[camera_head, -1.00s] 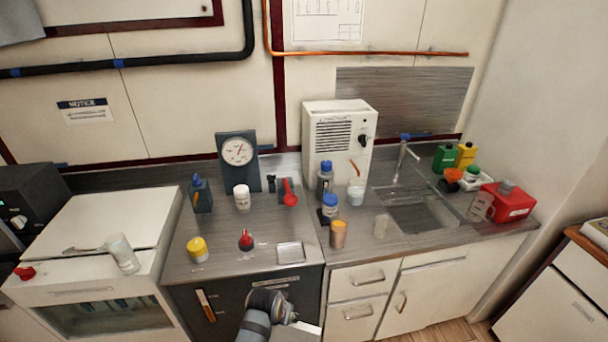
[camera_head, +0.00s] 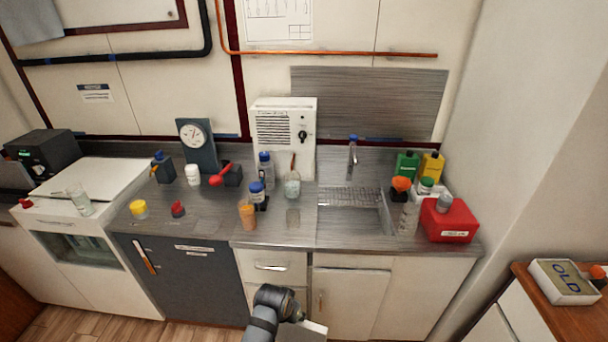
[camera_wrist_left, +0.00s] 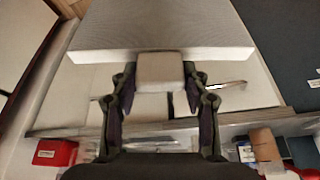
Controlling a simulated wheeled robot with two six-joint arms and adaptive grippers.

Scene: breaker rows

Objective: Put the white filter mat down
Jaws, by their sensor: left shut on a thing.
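The white filter mat (camera_wrist_left: 160,50) is a flat grey-white slab with a pale edge and a small block-like tab (camera_wrist_left: 160,72). My left gripper (camera_wrist_left: 161,88) is shut on that tab in the left wrist view, with one finger on each side. In the head view my left gripper (camera_head: 299,317) is low in front of the counter's cabinets, and only a pale part of the mat (camera_head: 316,329) shows beside it at the bottom edge. The mat is held clear of the counter. My right gripper is not in view.
At the right, a wooden-topped cabinet (camera_head: 550,312) bears a white tray marked OLD (camera_head: 565,297). The counter (camera_head: 210,225) holds several bottles and jars, a white machine (camera_head: 283,112), a sink (camera_head: 355,222) and a red container (camera_head: 450,220). Floor (camera_head: 90,322) shows at lower left.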

